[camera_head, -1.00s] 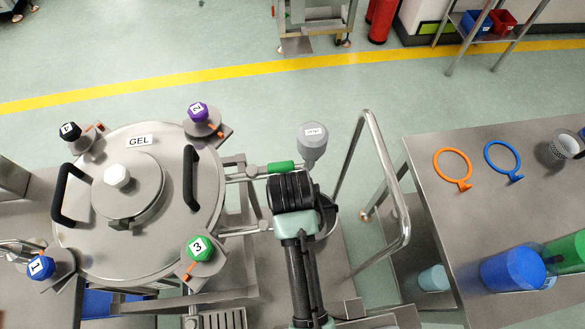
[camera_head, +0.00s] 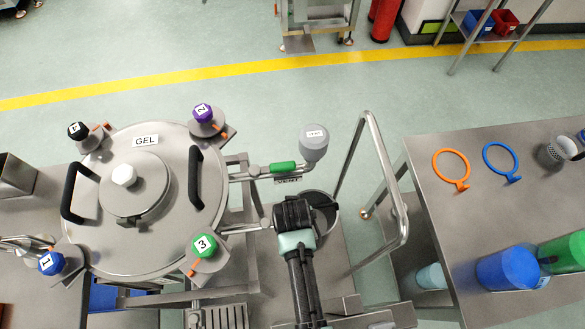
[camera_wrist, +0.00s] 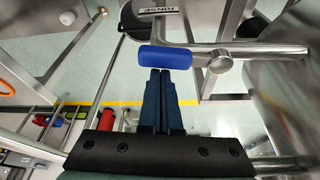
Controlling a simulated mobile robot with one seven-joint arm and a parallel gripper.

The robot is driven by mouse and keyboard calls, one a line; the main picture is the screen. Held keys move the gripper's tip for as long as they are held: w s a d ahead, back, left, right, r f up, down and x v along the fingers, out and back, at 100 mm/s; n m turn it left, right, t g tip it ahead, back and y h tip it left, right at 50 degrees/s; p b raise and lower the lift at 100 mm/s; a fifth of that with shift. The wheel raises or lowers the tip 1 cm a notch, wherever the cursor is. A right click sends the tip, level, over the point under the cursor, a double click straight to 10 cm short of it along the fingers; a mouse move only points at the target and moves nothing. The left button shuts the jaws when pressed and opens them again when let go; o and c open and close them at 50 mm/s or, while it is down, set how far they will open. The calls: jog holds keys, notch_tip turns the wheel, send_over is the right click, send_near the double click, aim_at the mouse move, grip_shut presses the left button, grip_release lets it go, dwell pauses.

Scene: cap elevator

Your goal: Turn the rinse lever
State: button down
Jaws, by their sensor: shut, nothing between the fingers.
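A blue lever handle (camera_wrist: 184,56) lies across the top of the wrist view, on a metal pipe with a label (camera_wrist: 160,10) that reads RINSE upside down. My gripper (camera_wrist: 163,73) is shut and empty, its fingertips right at the handle's near edge; I cannot tell whether they touch it. In the head view, my gripper (camera_head: 293,213) is seen from above, over the end of the lower pipe beside the vessel. It hides the blue handle there. A green lever handle (camera_head: 283,168) sits on the upper pipe, lying along it.
The lidded GEL vessel (camera_head: 150,235) with numbered knobs stands left of my gripper. A grey round container (camera_head: 313,140) is beyond the green handle. A bent metal rail (camera_head: 383,165) rises on the right, before a table (camera_head: 450,230) with orange and blue rings.

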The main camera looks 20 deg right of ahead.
jog(key=shift+s+a+m+p, duration=0.1)
jog(key=shift+s+m+p, duration=0.25)
jog(key=shift+m, duration=0.25)
dwell(0.3)
jog(key=shift+s+a+r+m+g+h+p, duration=0.1)
jog(key=shift+s+a+m+g+h+p, duration=0.2)
jog(key=shift+s+m+h+p, duration=0.5)
jog(key=s+a+m+g, duration=0.2)
jog(key=a+m, duration=0.3)
jog(key=m, duration=0.4)
jog(key=shift+s+a+h, duration=0.15)
jog(key=shift+s+h, duration=0.15)
jog(key=shift+s, duration=0.4)
jog(key=shift+a, duration=0.15)
